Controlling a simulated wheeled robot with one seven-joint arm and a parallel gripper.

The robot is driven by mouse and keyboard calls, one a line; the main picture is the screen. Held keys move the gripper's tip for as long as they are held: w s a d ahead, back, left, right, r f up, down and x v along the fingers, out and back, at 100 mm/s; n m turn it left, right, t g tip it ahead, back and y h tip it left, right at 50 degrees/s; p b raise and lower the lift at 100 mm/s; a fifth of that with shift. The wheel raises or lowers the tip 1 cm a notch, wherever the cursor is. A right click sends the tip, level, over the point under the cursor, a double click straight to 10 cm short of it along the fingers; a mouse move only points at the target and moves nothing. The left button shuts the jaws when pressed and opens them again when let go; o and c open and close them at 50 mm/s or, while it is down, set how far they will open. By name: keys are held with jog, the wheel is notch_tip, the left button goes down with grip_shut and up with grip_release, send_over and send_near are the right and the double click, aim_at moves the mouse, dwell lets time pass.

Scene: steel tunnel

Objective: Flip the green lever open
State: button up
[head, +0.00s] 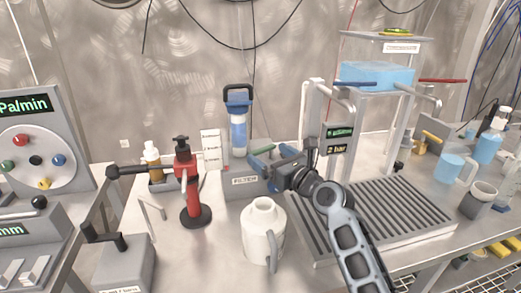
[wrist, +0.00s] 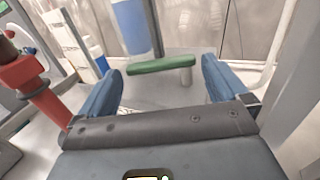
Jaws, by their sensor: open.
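The green lever (wrist: 162,65) is a short horizontal bar on a grey post, between my two blue fingers in the wrist view, with a gap on each side. In the head view the green lever (head: 262,149) shows just left of my gripper, near the grey box marked FILTER (head: 246,181). My gripper (head: 270,160) is open and empty in front of the lever. Whether the fingertips reach past the bar is hard to tell. A blue filter cartridge (head: 238,132) with a dark handle stands behind the box, left of the lever.
A white jug (head: 263,232) stands in front of the box. A red pump (head: 190,185) with a black lever arm stands left. A white post with a gauge display (head: 339,138) is close right of my gripper, beside a ribbed drain tray (head: 385,215).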

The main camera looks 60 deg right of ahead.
aim_at(264, 152)
jog(key=shift+x, duration=2.05)
jog(key=shift+c, duration=0.2)
jog(key=c, duration=1.1)
